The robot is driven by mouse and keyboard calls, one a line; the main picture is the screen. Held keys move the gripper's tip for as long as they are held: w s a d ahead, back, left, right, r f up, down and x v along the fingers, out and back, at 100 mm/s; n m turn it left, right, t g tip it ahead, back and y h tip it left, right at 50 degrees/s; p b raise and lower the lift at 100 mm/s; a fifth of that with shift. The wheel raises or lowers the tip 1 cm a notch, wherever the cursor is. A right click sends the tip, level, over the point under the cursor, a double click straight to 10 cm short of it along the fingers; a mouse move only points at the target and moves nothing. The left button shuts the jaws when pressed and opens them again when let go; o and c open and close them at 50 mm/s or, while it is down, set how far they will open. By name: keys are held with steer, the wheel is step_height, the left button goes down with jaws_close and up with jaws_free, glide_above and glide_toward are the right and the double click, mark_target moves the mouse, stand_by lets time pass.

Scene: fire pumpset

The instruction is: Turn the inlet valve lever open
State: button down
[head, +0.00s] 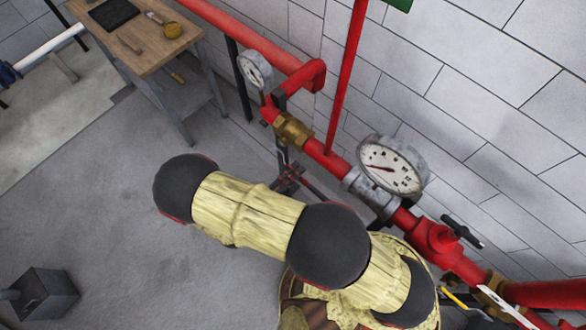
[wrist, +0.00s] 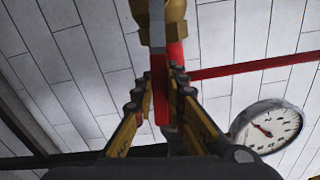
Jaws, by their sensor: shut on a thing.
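The inlet valve lever (wrist: 158,62) is a flat bar, grey near the valve and red along its grip, and hangs down in the wrist view. It joins a brass valve body (wrist: 174,14) at the top. The brass valve also shows on the red pipe in the head view (head: 292,130). My gripper (wrist: 160,88) is shut on the lever, with a finger on each side of its red part. In the head view my gripper (head: 289,180) is small and partly hidden by my arm, just below the brass valve.
A pressure gauge (wrist: 267,128) is close on the right in the wrist view. The head view shows a large gauge (head: 392,167), a small gauge (head: 255,70), a vertical red pipe (head: 346,75) and a wooden table (head: 150,52). Floor (head: 100,220) at the left is mostly clear.

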steer(key=shift+r+n+p, duration=0.7)
steer(key=shift+r+n, duration=0.1)
steer(key=shift+n, duration=0.1)
steer(key=c, duration=1.9)
jaws_free()
steer(key=shift+o, duration=0.7)
steer(key=v, duration=0.7)
steer(key=shift+s+a, duration=0.2)
steer(key=shift+a, duration=0.05)
